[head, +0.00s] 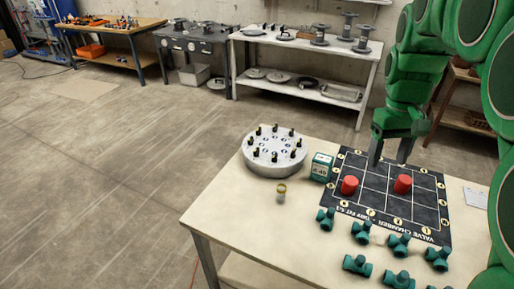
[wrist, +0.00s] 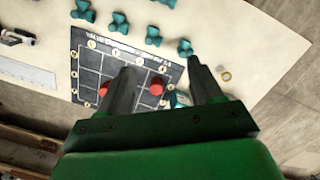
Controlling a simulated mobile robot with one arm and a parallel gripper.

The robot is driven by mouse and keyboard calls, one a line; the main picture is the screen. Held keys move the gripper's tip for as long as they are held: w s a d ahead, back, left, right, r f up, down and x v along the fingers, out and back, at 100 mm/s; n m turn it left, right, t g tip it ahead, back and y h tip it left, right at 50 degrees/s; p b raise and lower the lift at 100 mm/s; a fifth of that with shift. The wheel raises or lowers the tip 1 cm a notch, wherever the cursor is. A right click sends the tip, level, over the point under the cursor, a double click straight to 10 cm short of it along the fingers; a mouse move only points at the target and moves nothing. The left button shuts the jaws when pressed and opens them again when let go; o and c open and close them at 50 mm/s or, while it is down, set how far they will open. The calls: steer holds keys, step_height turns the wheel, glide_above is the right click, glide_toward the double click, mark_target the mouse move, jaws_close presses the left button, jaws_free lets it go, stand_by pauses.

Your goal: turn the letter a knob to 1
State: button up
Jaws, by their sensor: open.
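My gripper (head: 389,160) is open and empty above the far edge of the black grid mat (head: 372,203); in the wrist view its two fingers (wrist: 160,68) stand apart over the mat (wrist: 88,75). No knob with a readable letter a shows in either view. A round grey metal disc (head: 262,166) with several upright black pegs stands on the table to the left of the mat. A small dark green box (head: 321,167) with a pale display stands between disc and mat; its characters are too small to read surely.
Two red cylinders (head: 349,185) (head: 403,183) stand on the mat. Several teal pipe fittings (head: 398,244) lie along the table's near side. A small brass-topped cylinder (head: 281,192) stands near the disc. The pale table (head: 225,205) is clear at its left; open floor lies beyond.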

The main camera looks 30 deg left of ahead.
steer(key=w+a+f+n, duration=0.2)
steer(key=w+a+n, duration=0.1)
steer(key=w+a, duration=0.65)
steer(key=n+t, duration=0.1)
steer(key=n, duration=0.8)
glide_toward(257, 152)
steer(key=shift+w+d+f+y, duration=0.15)
steer(key=shift+w+f+y, duration=0.1)
steer(key=shift+w+y, duration=0.2)
steer(key=shift+f, duration=4.05)
steer(key=shift+c, duration=0.5)
steer(key=c, duration=1)
